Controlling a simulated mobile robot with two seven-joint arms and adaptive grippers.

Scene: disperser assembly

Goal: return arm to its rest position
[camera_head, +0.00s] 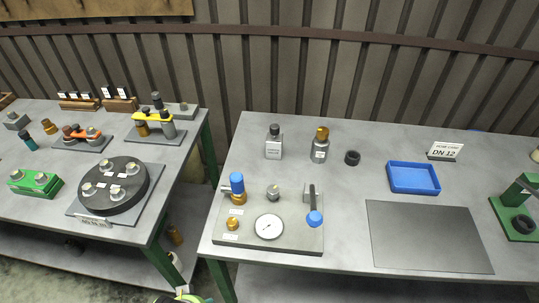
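Neither of my grippers shows in the head view, and no arm of mine can be made out clearly. A small green and black piece at the bottom edge, left of centre, is cut off, and I cannot tell what it is. On the right table (350,262), a grey fixture plate (285,240) carries a blue-topped brass fitting (237,188), a round white gauge (269,227), a brass knob (233,224) and a blue-ended lever (315,216).
Two bottles (274,144) (320,146), a black ring (352,158), a blue tray (413,178), a DN 12 sign (445,151) and a green press (520,208) stand on the right table. A dark mat (428,237) is bare. The left table (60,217) holds several fixtures. A gap separates the tables.

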